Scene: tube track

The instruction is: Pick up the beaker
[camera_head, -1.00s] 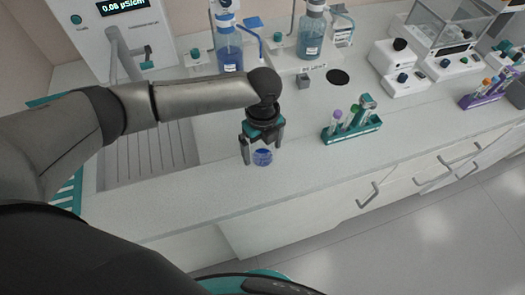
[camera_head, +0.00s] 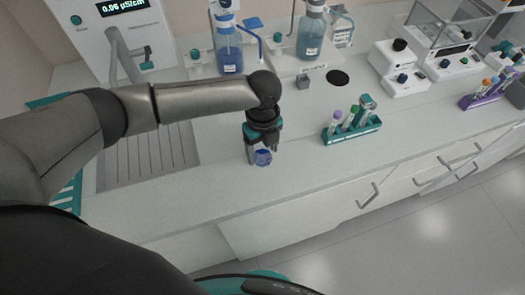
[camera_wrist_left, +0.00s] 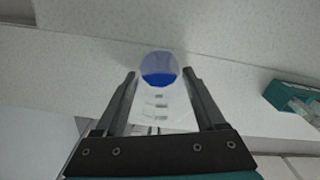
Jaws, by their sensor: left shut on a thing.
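The beaker (camera_head: 263,158) is a small clear vessel with blue liquid, standing at the front part of the white bench. My left gripper (camera_head: 262,152) reaches down over it, with its fingers around the beaker's sides. In the left wrist view the beaker (camera_wrist_left: 158,85) shows between the two fingers of the left gripper (camera_wrist_left: 158,78), its blue liquid at the far end and graduation marks on its wall. The left gripper is shut on the beaker. Whether the beaker's base touches the bench I cannot tell. My right gripper is not in view.
A teal rack (camera_head: 351,131) with several tubes stands to the right of the beaker. A ridged drainboard (camera_head: 150,158) lies left. The bench front between beaker and rack is clear.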

